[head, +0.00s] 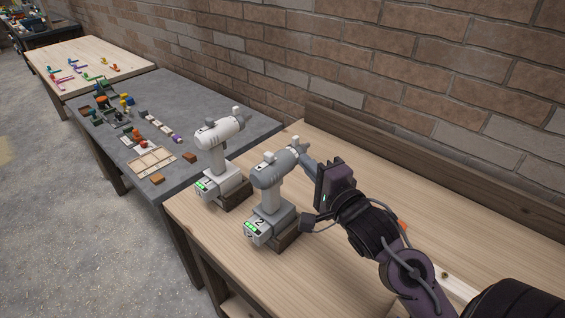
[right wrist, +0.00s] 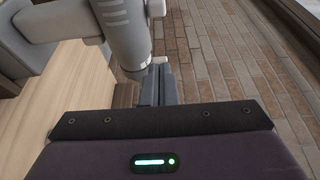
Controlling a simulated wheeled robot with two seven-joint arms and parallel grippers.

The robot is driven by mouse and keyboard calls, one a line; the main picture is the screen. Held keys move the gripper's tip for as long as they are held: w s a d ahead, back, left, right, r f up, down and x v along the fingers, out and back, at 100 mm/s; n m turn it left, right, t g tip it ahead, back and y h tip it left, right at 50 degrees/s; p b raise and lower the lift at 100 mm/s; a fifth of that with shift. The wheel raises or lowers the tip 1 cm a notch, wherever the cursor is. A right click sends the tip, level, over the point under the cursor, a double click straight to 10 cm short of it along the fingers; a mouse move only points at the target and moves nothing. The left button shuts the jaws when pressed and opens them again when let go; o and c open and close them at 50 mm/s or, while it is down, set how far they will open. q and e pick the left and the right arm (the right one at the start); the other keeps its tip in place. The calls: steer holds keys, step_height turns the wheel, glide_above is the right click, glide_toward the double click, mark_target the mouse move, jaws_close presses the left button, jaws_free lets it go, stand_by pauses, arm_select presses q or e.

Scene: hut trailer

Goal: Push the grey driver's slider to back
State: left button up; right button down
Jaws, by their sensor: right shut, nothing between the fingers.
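The grey driver (head: 272,172) stands upright on a dark block on the wooden table, with a green-lit base marked 2. Its barrel also shows close up in the right wrist view (right wrist: 125,30). My right gripper (head: 307,160) is beside the front part of the barrel, with its fingers together and nothing between them. In the right wrist view the shut fingers (right wrist: 160,85) are close to the lower end of the barrel; whether they touch it I cannot tell. The slider itself cannot be made out. My left gripper is not in view.
A white driver (head: 219,135) stands on a similar block left of the grey one. A brick wall (head: 390,65) runs behind the wooden table (head: 420,180). A grey table (head: 215,95) with small parts and trays adjoins on the left.

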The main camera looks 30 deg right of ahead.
mark_target(282, 168)
steer(key=w, duration=0.1)
steer(key=w+p, duration=0.1)
steer(key=w, duration=0.3)
steer(key=shift+w+r, duration=0.2)
steer(key=shift+r, duration=0.15)
steer(key=a+p, duration=0.1)
steer(key=a, duration=0.2)
steer(key=shift+s+f+p, duration=0.15)
steer(key=shift+s+p, duration=0.15)
steer(key=shift+p, duration=0.05)
steer(key=shift+s+a, duration=0.3)
steer(key=shift+a, duration=0.15)
steer(key=shift+w, duration=0.1)
steer(key=shift+d, duration=0.1)
